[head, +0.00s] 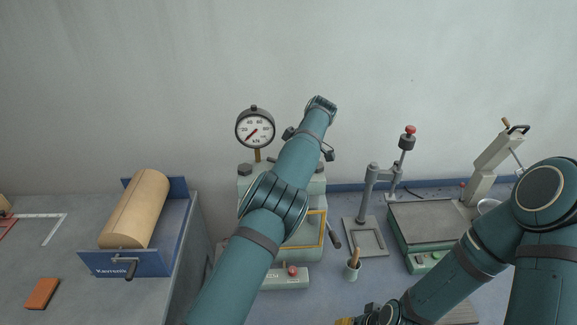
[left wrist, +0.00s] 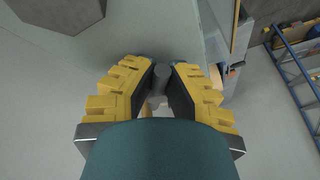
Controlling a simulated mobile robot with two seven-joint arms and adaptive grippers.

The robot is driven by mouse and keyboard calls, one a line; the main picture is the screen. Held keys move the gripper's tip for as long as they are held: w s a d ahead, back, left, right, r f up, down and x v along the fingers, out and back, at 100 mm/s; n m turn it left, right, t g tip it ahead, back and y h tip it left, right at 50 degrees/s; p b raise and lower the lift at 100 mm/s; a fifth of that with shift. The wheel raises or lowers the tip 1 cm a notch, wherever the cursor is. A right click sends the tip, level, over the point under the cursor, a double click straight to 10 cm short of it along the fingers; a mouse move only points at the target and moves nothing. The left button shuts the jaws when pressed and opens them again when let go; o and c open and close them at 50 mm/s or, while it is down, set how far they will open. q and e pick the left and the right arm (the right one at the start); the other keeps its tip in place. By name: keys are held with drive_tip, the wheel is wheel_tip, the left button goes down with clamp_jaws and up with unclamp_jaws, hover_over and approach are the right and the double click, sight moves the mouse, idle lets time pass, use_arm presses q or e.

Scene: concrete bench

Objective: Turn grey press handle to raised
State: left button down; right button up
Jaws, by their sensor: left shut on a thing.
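The press is a pale green machine (head: 287,277) with a round dial gauge (head: 255,129) on top, in the middle of the head view. My left arm crosses in front of it and hides much of its middle. In the left wrist view my left gripper (left wrist: 161,84) has its yellow-backed fingers on both sides of a grey rounded bar, the press handle (left wrist: 161,73), and is shut on it. In the head view the left fingers and the held handle are hidden behind my arm. My right gripper (head: 346,321) barely shows at the bottom edge; its fingers cannot be made out.
A blue cradle (head: 125,263) with a tan roll (head: 137,210) and an orange block (head: 42,293) stand at left. My right arm covers the right.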

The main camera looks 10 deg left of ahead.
idle(0.5)
use_arm(q)
drive_tip(key=c, duration=0.8)
unclamp_jaws()
drive_tip(key=shift+w+a, duration=0.1)
drive_tip(key=shift+c, duration=0.2)
